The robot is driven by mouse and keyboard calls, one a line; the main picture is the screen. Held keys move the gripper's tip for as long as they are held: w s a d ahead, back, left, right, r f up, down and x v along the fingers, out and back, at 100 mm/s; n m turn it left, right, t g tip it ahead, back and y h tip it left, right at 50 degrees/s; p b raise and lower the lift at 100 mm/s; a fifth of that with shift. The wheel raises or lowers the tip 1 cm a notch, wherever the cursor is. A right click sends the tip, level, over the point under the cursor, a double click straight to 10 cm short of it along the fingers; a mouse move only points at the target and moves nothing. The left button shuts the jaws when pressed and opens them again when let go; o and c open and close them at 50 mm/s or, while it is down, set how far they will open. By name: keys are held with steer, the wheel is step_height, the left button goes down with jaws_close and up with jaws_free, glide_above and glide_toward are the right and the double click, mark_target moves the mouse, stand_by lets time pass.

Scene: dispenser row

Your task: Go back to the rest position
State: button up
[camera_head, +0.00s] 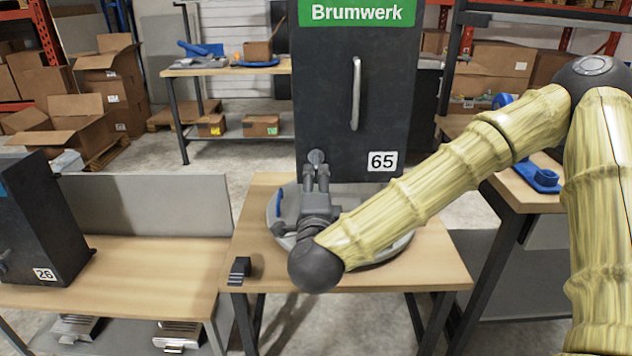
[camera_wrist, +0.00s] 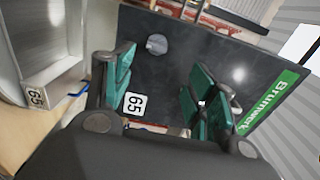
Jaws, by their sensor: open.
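My gripper (camera_head: 316,178) is in front of the dark dispenser cabinet (camera_head: 340,100) marked 65, near the cabinet's lower left part. In the wrist view my gripper (camera_wrist: 165,95) has its green-padded fingers spread apart with nothing between them. A round grey knob (camera_wrist: 156,44) on the cabinet front shows beyond the fingers; in the head view it also shows at the fingertips (camera_head: 316,156). I cannot tell whether the fingers touch it. My arm reaches in from the right over a round grey tray (camera_head: 400,246) and hides part of it.
The cabinet and tray stand on a wooden table (camera_head: 440,270). A small dark block (camera_head: 239,269) lies at its front left. A second dispenser (camera_head: 38,220) marked 26 stands on the left table. Another table (camera_head: 530,190) is at the right, and cardboard boxes (camera_head: 105,75) are behind.

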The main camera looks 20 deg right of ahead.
steer(key=s+a+f+n+g+y, duration=0.1)
steer(key=a+f+n+g+y, duration=0.2)
steer(key=f, duration=0.6)
steer(key=s+a+f+n+y, duration=0.1)
steer(key=a+f+n+y, duration=0.2)
steer(key=f, duration=0.6)
steer(key=s+f+n+g, duration=0.35)
steer(key=s+f, duration=0.25)
steer(key=f, duration=0.4)
steer(key=s+f+n+g, duration=0.2)
steer(key=s+f+n, duration=0.3)
steer(key=f, duration=0.5)
steer(key=s+d+f+n+g, duration=0.4)
steer(key=s+f, duration=0.3)
steer(key=s, duration=0.5)
steer(key=s+d+f+n+g, duration=0.2)
steer(key=s+d+f+g, duration=0.35)
steer(key=s+f, duration=0.4)
step_height(320, 180, up, 15)
steer(key=s+d+h+p, duration=0.1)
steer(key=s+p, duration=0.1)
steer(key=p, duration=1.1)
steer(key=shift+s+d+t, duration=0.15)
steer(key=shift+s+t, duration=0.05)
steer(key=shift+t, duration=0.1)
